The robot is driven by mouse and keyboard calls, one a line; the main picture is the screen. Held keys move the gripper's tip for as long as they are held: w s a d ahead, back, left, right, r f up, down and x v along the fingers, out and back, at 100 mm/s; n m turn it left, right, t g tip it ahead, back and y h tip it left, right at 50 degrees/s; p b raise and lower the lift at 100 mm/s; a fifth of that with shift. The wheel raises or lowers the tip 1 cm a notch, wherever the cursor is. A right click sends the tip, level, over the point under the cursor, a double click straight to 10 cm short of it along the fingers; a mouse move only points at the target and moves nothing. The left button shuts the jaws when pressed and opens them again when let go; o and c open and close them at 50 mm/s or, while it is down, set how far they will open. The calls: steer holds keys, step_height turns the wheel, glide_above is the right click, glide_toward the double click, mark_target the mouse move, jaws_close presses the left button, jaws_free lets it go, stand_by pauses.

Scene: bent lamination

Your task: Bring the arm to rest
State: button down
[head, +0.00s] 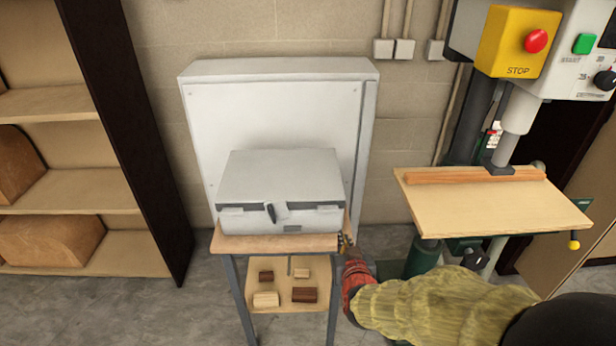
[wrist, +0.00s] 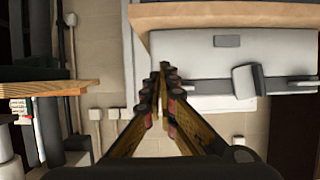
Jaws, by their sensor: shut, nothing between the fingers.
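My arm comes in from the lower right in the head view, in a yellowish sleeve with a red wrist part. My gripper (head: 346,243) is beside the right edge of the small table; whether it touches the edge cannot be told. In the wrist view my gripper (wrist: 165,80) has its two fingers together at the tips, with nothing held. The grey metal box (head: 280,190) stands on the table with its lid closed and a dark-edged latch at the front. The box also shows in the wrist view (wrist: 200,58), right of the fingers.
The small table (head: 228,242) has a lower shelf (head: 283,265) with several wooden blocks. A grey cabinet (head: 270,110) is behind it. On the right stands a machine with a wooden table (head: 490,210) and a yellow stop box (head: 515,45). Wooden shelves (head: 80,185) stand on the left.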

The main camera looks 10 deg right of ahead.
steer(key=s+a+f+n+g+y, duration=0.1)
steer(key=s+a+f+g+y, duration=0.1)
steer(key=s+a+f+g, duration=0.3)
steer(key=s+a+f+g+y, duration=0.1)
steer(key=s+g, duration=0.1)
steer(key=s, duration=0.5)
steer(key=s+r, duration=0.6)
steer(key=r, duration=0.3)
steer(key=s+d+r+n, duration=0.1)
steer(key=s+r, duration=0.6)
steer(key=r, duration=0.2)
steer(key=shift+d+r+g, duration=0.2)
steer(key=shift+r+g, duration=0.1)
steer(key=c, duration=2.6)
jaws_free()
